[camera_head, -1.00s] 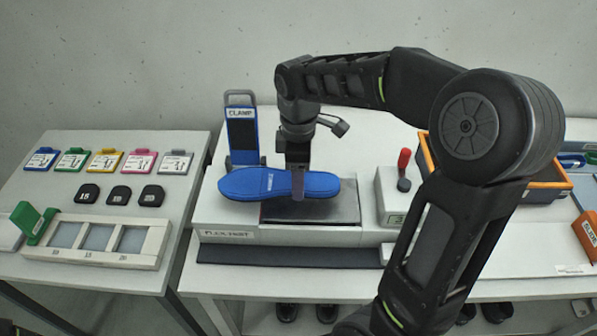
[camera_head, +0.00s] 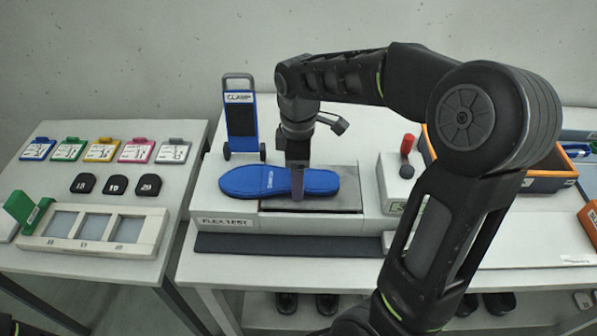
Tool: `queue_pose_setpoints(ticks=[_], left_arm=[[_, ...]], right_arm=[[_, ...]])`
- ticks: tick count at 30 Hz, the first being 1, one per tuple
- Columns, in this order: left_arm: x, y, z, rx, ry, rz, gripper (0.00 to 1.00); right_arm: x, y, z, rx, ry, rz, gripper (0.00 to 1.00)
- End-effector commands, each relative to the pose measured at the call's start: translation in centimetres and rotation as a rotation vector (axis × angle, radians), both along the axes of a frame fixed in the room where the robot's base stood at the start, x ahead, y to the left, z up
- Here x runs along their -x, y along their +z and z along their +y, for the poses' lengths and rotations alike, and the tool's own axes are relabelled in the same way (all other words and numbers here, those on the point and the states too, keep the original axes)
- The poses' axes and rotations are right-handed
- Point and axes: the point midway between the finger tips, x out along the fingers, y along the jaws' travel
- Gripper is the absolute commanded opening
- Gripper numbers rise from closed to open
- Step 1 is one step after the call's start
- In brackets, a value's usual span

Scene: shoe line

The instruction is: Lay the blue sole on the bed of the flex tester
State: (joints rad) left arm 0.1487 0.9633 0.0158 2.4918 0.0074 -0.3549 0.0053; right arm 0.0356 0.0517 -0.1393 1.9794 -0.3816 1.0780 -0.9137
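The blue sole (camera_head: 255,180) lies flat and lengthwise across the flex tester (camera_head: 330,222), over its light left part and the dark bed plate (camera_head: 345,201). It looks level and appears to rest on the surface. My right gripper (camera_head: 298,190) points straight down at the right half of the sole. Its near finger shows against the sole's near edge; the far finger is hidden. It looks shut on the sole.
The blue clamp (camera_head: 241,128) stands behind the tester. A box with a red knob (camera_head: 407,145) is at its right, with an orange-rimmed tray (camera_head: 550,182) beyond. A dark strip (camera_head: 290,246) lies in front. The left table holds coloured tags, black pads and a white tray (camera_head: 90,243).

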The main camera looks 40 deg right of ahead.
Motion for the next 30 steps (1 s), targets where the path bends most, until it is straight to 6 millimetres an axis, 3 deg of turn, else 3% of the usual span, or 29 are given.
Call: queue_pose_setpoints(ticks=[3, 14, 30], left_arm=[[0.0, 0.0, 0.0, 0.0, 0.0, 0.0, 0.85], [0.0, -0.1, 0.0, 0.0, 0.0, 0.0, 0.85], [-0.1, -0.7, 0.0, 0.002, -0.001, -0.003, 0.85]], right_arm=[[0.0, 0.0, 0.0, 0.0, 0.0, 0.0, 0.85], [0.0, 0.4, 0.0, 0.0, 0.0, -0.001, 0.85], [0.0, 7.6, 0.0, 0.0, 0.0, -0.001, 0.85]])
